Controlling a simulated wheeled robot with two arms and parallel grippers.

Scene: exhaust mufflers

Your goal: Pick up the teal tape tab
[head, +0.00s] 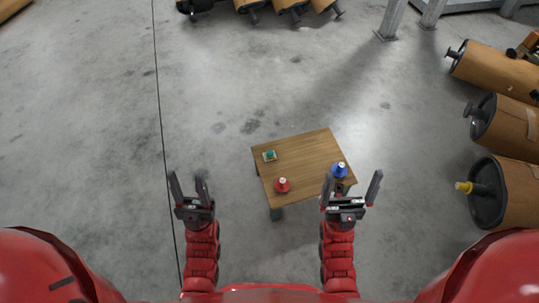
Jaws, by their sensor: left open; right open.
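A small teal item (270,154), which looks like the teal tape tab, lies on a pale square base near the far left part of a small wooden table (305,160). Its exact shape is too small to tell. My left gripper (187,178) is open and empty, left of the table and apart from it. My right gripper (353,182) is open and empty at the table's near right corner, close to a blue item. Neither gripper touches the teal item.
A red item (282,185) with a pale top stands near the table's front edge. A blue item (339,170) stands at its right edge. Wrapped mufflers (500,70) lie on the right, and more lie at the back. The concrete floor (90,130) on the left is clear.

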